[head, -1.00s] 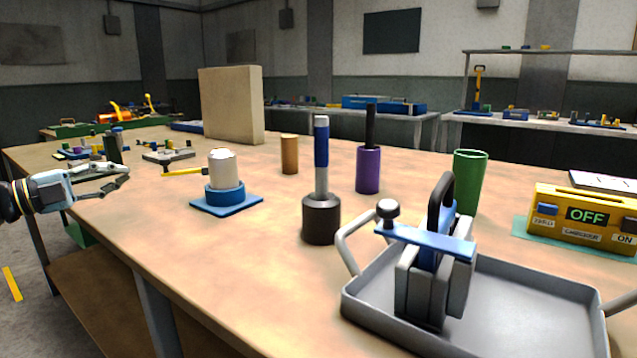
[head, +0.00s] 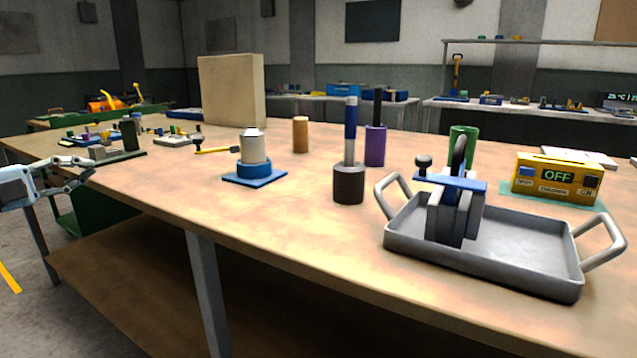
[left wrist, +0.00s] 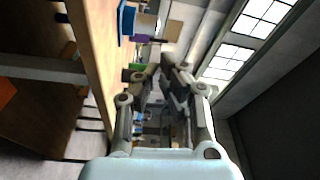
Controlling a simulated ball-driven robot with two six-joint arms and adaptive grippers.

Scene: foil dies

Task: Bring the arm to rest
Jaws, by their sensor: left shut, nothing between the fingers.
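My left gripper (head: 82,170) is at the left edge of the head view, beside the long edge of the wooden table (head: 150,190). Its fingers are shut and hold nothing. In the left wrist view my left gripper (left wrist: 162,68) has its fingers drawn together, with the table edge to their left. My right gripper is in neither view.
On the table stand a white-topped piece on a blue base (head: 255,172), a dark stamp with a blue handle (head: 349,183), a purple cylinder (head: 375,147), and a grey tray (head: 520,275) holding a clamp-like die. A yellow box (head: 556,180) reads OFF. Open floor lies front left.

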